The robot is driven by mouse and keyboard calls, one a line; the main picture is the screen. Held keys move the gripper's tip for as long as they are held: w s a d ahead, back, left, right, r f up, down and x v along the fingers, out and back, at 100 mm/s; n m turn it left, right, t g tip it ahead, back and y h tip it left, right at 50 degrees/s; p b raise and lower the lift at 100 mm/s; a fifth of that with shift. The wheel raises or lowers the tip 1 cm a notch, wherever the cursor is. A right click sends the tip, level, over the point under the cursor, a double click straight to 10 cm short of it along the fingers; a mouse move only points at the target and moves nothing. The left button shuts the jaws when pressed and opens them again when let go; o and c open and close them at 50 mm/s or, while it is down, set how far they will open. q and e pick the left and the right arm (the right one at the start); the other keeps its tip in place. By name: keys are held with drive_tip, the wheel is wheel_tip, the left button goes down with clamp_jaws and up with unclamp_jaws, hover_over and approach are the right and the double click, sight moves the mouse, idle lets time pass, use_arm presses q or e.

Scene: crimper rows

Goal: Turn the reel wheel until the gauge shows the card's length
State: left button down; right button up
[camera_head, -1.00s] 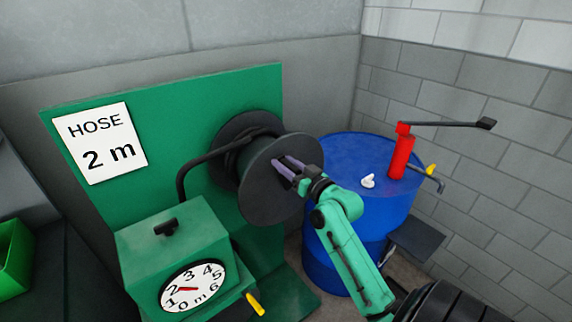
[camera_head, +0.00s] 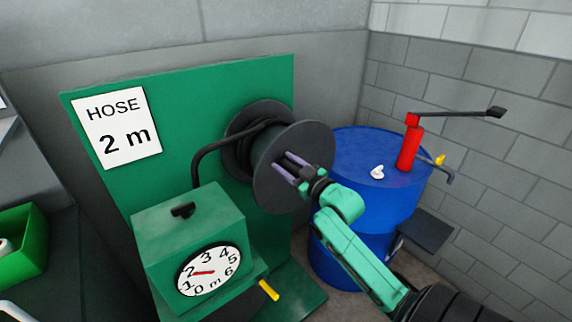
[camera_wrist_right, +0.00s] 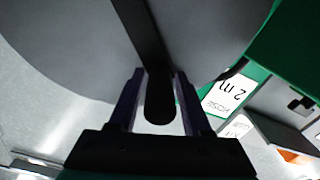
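The dark grey reel wheel (camera_head: 293,185) stands on the green panel, hose wound behind it. My right gripper (camera_head: 286,165) is at its face, fingers a little apart. In the right wrist view, the purple fingers (camera_wrist_right: 160,82) straddle a dark bar (camera_wrist_right: 156,60) lying across the wheel (camera_wrist_right: 60,45). The bar's rounded end lies between them; whether both fingers press on it I cannot tell. The white gauge (camera_head: 210,269) has a red needle pointing left, close to the 2. The card (camera_head: 117,127) reads "HOSE 2 m". My left gripper is out of view.
A blue drum (camera_head: 365,205) with a red pump (camera_head: 408,148) and long lever stands right of the wheel, close to my right arm. A yellow lever (camera_head: 269,290) juts out beside the gauge box (camera_head: 190,228). A green bin (camera_head: 28,245) is at far left.

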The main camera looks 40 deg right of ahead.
drive_tip(key=shift+o, duration=0.6)
drive_tip(key=shift+d+f, duration=0.15)
drive_tip(key=shift+d, duration=0.1)
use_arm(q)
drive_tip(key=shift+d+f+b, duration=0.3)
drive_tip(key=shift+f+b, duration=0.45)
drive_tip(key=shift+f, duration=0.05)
use_arm(e)
drive_tip(key=s, duration=1.4)
drive_tip(key=shift+s+a, duration=0.2)
drive_tip(key=shift+s, duration=0.1)
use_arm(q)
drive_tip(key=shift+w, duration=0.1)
use_arm(e)
drive_tip(key=shift+w, duration=0.1)
